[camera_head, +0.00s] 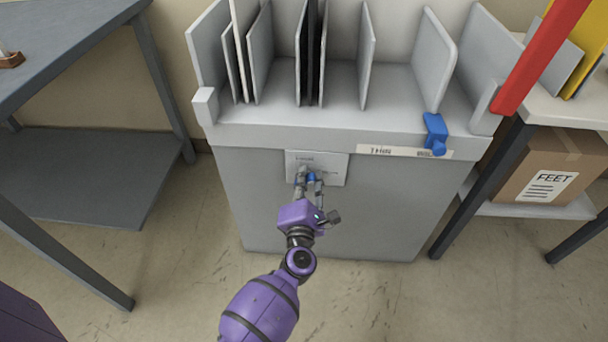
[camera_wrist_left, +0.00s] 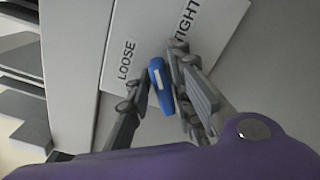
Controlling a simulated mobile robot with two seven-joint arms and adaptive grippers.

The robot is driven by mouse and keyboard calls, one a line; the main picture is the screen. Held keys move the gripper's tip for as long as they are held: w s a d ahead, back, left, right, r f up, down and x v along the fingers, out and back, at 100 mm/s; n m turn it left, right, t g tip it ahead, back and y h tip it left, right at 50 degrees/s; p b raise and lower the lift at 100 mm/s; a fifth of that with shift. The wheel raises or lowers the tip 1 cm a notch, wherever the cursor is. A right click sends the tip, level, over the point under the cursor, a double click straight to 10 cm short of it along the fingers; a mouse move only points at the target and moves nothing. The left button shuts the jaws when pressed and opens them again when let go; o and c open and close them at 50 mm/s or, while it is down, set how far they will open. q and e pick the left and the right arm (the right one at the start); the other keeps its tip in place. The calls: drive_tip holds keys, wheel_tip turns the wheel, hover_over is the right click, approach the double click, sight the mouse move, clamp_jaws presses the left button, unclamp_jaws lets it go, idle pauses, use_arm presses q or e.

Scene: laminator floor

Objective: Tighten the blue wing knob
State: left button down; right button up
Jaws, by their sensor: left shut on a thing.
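The blue wing knob (camera_head: 311,178) sits on a pale label plate (camera_head: 333,164) on the front of the grey cabinet. In the left wrist view the knob (camera_wrist_left: 161,88) stands between my fingers, its long side roughly up and down, with a white mark on it. The plate (camera_wrist_left: 150,35) reads LOOSE to the left of the knob and TIGHT to the upper right. My left gripper (camera_head: 308,180) is shut on the knob; it also shows in the left wrist view (camera_wrist_left: 158,92). Its fingers hide part of the plate. My right gripper is not in view.
Upright grey panels (camera_head: 366,55) stand on the cabinet top (camera_head: 340,90). A blue clamp-like part (camera_head: 435,134) hangs at its right front edge. A grey table (camera_head: 60,45) is at left. A cardboard box (camera_head: 553,168) sits on a shelf at right. Floor before the cabinet is clear.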

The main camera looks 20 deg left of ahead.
use_arm(q)
drive_tip(key=m+p, duration=0.1)
drive_tip(key=m, duration=0.1)
drive_tip(key=d+m, duration=0.1)
drive_tip(key=shift+f+m+p, duration=0.15)
drive_tip(key=shift+m+p, duration=0.25)
drive_tip(key=shift+f+m+p, duration=0.1)
drive_tip(key=shift+m+p, duration=0.25)
drive_tip(key=shift+m, duration=0.35)
drive_tip(key=shift+f+m+p, duration=0.2)
drive_tip(key=shift+m+p, duration=0.15)
drive_tip(key=shift+m, duration=0.45)
drive_tip(key=shift+a+f, duration=0.1)
drive_tip(key=c, duration=1.8)
unclamp_jaws()
drive_tip(key=shift+o, duration=0.2)
drive_tip(key=shift+a+r, duration=0.15)
drive_tip(key=shift+r, duration=0.05)
drive_tip(key=v, duration=1.2)
